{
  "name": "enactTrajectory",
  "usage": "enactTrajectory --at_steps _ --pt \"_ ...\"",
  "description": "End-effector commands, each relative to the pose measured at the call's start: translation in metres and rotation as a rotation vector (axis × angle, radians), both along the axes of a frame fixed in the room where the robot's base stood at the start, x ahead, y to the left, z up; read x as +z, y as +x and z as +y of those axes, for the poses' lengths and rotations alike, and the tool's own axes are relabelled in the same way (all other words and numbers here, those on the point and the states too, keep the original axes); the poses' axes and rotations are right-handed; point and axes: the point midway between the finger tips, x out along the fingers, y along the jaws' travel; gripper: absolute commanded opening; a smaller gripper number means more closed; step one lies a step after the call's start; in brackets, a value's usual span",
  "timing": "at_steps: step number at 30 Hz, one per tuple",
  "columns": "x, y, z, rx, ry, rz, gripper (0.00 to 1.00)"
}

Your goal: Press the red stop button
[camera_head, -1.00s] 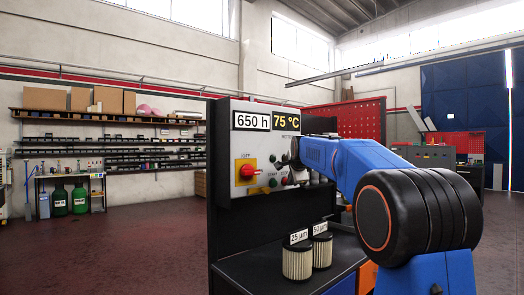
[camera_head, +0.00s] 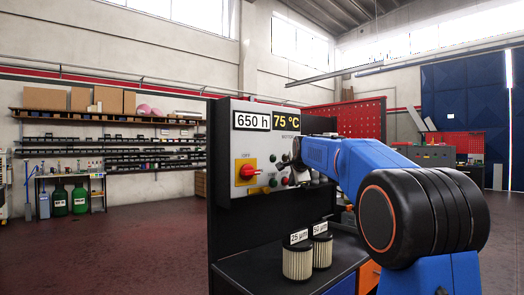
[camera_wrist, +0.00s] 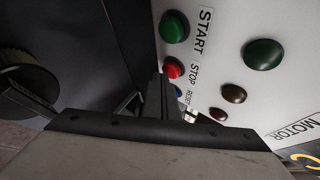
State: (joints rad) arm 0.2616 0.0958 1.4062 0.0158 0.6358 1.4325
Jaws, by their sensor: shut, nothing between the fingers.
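The red stop button (camera_wrist: 173,69) is in the wrist view, beside its STOP label on the light panel. It sits between a green START button (camera_wrist: 175,27) and a blue RESET button (camera_wrist: 178,91). In the head view the stop button (camera_head: 285,181) shows small on the control panel (camera_head: 228,138). My gripper (camera_wrist: 159,82) is shut and empty, its dark fingertips very close to the stop button's edge in the wrist view. I cannot tell whether they touch it. In the head view my gripper is hard to make out at the panel.
A red rotary switch on a yellow plate (camera_head: 240,180) is left of the buttons. Dark indicator lamps (camera_wrist: 234,93) and a dark green one (camera_wrist: 263,54) are also on the panel. Two filters (camera_head: 297,262) stand on the dark bench below.

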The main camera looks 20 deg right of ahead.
Motion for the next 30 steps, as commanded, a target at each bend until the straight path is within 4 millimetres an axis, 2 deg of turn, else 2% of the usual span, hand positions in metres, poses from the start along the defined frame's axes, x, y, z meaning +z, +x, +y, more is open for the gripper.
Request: enactTrajectory --at_steps 21,30 --pt "0.001 -0.052 -0.019 -0.002 -0.001 -0.001 0.0" --pt "0.001 -0.055 -0.02 -0.001 0.0 -0.001 0.0"
